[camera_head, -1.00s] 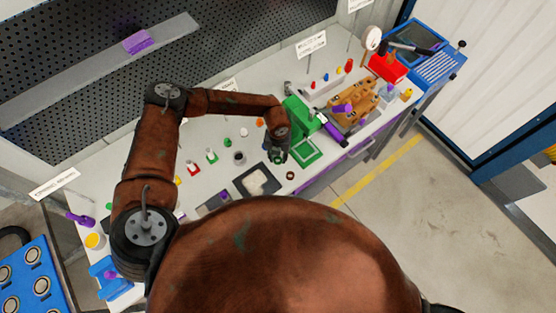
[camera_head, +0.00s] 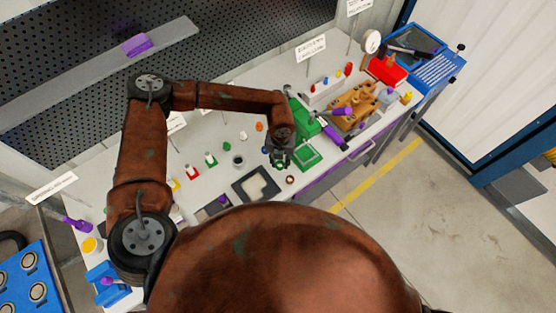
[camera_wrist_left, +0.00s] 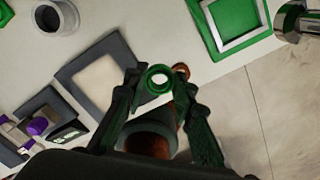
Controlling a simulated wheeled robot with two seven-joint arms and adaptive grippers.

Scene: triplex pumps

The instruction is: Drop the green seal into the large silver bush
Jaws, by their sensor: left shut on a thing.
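The green seal (camera_wrist_left: 158,79) is a small green ring. My left gripper (camera_head: 279,164) is shut on it, and the ring shows between the fingertips in the left wrist view. The gripper hangs over the front part of the bench, left of a green square frame. A grey, round, open-topped cup (camera_head: 238,160) stands on the bench to the left of the gripper; it also shows at the top left of the left wrist view (camera_wrist_left: 50,17). It may be the large silver bush, but I cannot tell for sure. The seal is apart from it. My right gripper is out of view.
A dark tray with a pale inset (camera_head: 256,186) lies left of the gripper. A small copper-coloured ring (camera_head: 290,179) is close by. The green square frame (camera_head: 308,155) and a wooden block (camera_head: 354,105) are to the right. Small coloured parts stand behind and to the left.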

